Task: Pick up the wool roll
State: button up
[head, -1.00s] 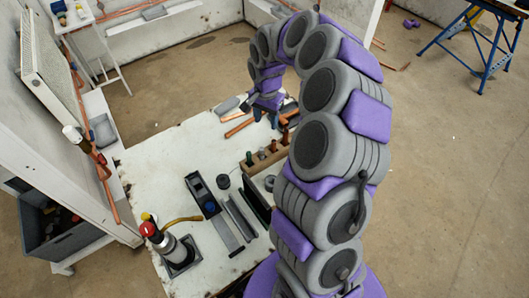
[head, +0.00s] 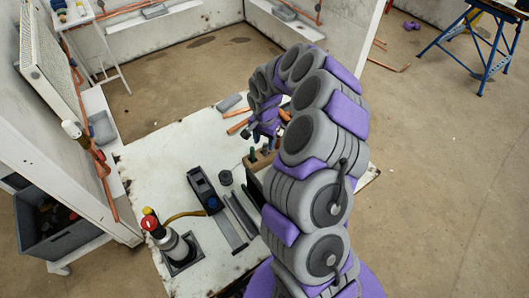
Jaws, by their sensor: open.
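A small dark grey round roll (head: 225,177) stands on the white worktop (head: 165,150), to the right of a black tool; it may be the wool roll, but it is too small to be sure. My gripper (head: 262,132) is over the back part of the worktop, above and behind the roll, apart from it. The jaws are open and small in view, and I see nothing held in them. My arm hides the right part of the worktop.
A wooden block with upright pieces (head: 258,160) stands below my gripper. A black tool (head: 202,189), grey bars (head: 232,228) and a red-topped torch (head: 165,238) lie or stand nearer. Copper pipe (head: 238,127) and a grey pad (head: 229,102) lie at the back.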

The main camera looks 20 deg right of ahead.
aim_at(266, 144)
notch_tip(266, 144, down, 4)
jog(key=shift+a+r+b, duration=0.1)
jog(key=shift+b, duration=0.35)
jog(key=shift+d, duration=0.5)
jog(key=shift+w+d, duration=0.1)
jog(key=shift+c, duration=0.8)
jog(key=shift+a, duration=0.6)
jog(key=c, duration=0.6)
jog(key=shift+c, duration=0.8)
jog(key=shift+d, duration=0.4)
grip_shut()
